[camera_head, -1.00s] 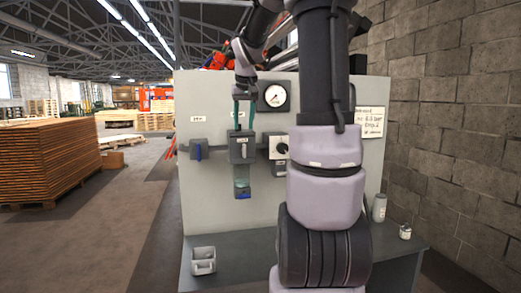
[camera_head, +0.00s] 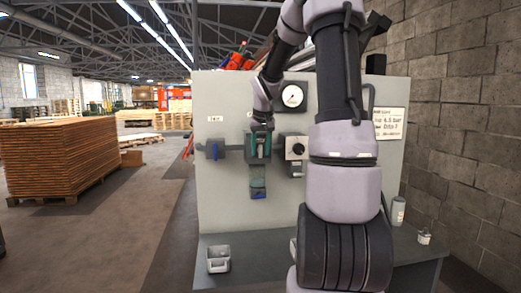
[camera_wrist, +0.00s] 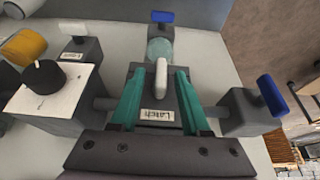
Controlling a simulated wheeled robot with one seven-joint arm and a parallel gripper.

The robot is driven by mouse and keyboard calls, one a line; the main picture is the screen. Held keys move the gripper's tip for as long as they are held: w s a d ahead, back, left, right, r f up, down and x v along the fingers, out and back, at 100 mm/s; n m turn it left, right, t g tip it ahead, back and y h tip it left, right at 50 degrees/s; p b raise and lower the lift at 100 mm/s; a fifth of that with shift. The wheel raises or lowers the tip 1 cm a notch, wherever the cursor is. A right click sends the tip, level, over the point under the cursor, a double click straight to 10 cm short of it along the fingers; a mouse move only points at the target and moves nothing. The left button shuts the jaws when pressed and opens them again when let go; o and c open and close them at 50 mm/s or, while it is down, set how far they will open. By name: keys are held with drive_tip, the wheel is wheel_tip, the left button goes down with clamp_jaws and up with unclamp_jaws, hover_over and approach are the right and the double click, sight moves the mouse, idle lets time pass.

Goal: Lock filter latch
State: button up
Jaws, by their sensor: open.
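The filter unit (camera_head: 250,157) is a dark grey block on the panel, with a clear teal bowl (camera_head: 257,187) below it. In the wrist view its label reads "Latch" (camera_wrist: 157,115), upside down. The pale grey latch lever (camera_wrist: 161,82) stands out from the block's face. My gripper (camera_wrist: 158,72) is open, with one teal finger on each side of the lever and a gap on both sides. In the head view my gripper (camera_head: 258,143) is in front of the filter block and hides part of it, including the lever.
A blue-handled valve (camera_wrist: 271,95) sits beside the filter on the same pipe. A black knob on a white plate (camera_wrist: 44,77) is on the other side. A gauge (camera_head: 293,96) is above.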

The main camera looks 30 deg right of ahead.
clamp_jaws()
drive_tip(key=shift+a, duration=0.1)
drive_tip(key=shift+w+a+f+n+g+h, duration=0.15)
drive_tip(key=shift+n+g+h, duration=0.45)
drive_tip(key=shift+h, duration=2.2)
drive_tip(key=shift+s+a+f+n+g+h, duration=0.2)
drive_tip(key=shift+n+h, duration=0.65)
drive_tip(key=shift+h, duration=1.95)
drive_tip(key=shift+w+a+f+n+g+h, duration=0.3)
drive_tip(key=shift+n+h, duration=0.45)
drive_tip(key=shift+h, duration=2.05)
drive_tip(key=shift+s+d, duration=0.1)
drive_tip(key=shift+d, duration=0.05)
